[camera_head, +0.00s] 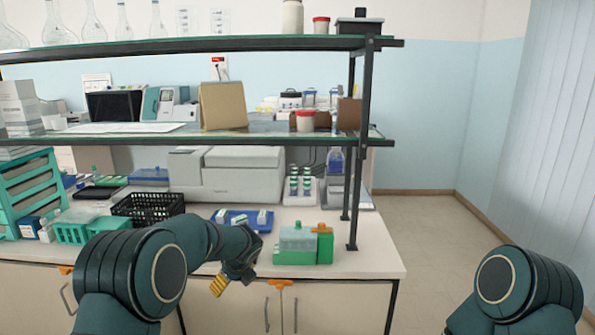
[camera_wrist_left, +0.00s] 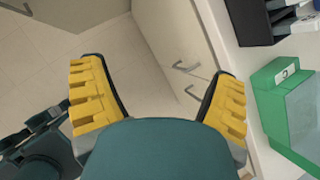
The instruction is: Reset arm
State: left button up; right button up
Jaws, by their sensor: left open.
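My left gripper (camera_head: 221,285) hangs in front of the cabinet doors, just beyond the bench's front edge, with yellow finger pads pointing down. In the left wrist view, its two yellow-padded fingers (camera_wrist_left: 159,85) are spread wide with nothing between them; floor and cabinet front show behind. A green staining box with a clear container (camera_head: 297,246) stands on the bench to the right of it; its green edge also shows in the left wrist view (camera_wrist_left: 272,85). A blue tray (camera_head: 236,228) with small items lies behind the gripper. My right arm shows at lower right; its gripper is out of view.
A black basket (camera_head: 148,204) and teal racks (camera_head: 28,190) stand on the bench at left. Shelf posts (camera_head: 359,150) rise at the bench's right end. A white machine (camera_head: 232,176) stands at the back. Open floor (camera_head: 440,235) lies to the right.

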pick_arm(q)
jog(key=s+d+f+n+g+h, duration=0.25)
jog(key=s+f+n, duration=0.35)
jog(key=s+f, duration=0.3)
jog(key=s+d+f+n+g+h, duration=0.1)
jog(key=s+d+f+n+h, duration=0.2)
jog(key=s+f+n, duration=0.45)
jog(key=s+d+f+n+h, duration=0.1)
jog(key=s+f+n, duration=0.1)
jog(key=s+n, duration=0.5)
jog(key=s+d+f+n+h, duration=0.1)
jog(key=s+f+n, duration=0.2)
jog(key=s, duration=0.9)
jog(key=n, duration=0.3)
jog(key=shift+d+n, duration=0.15)
jog(key=shift+n, duration=0.2)
pick_arm(e)
jog(key=shift+w+f, duration=0.15)
jog(key=shift+w, duration=0.25)
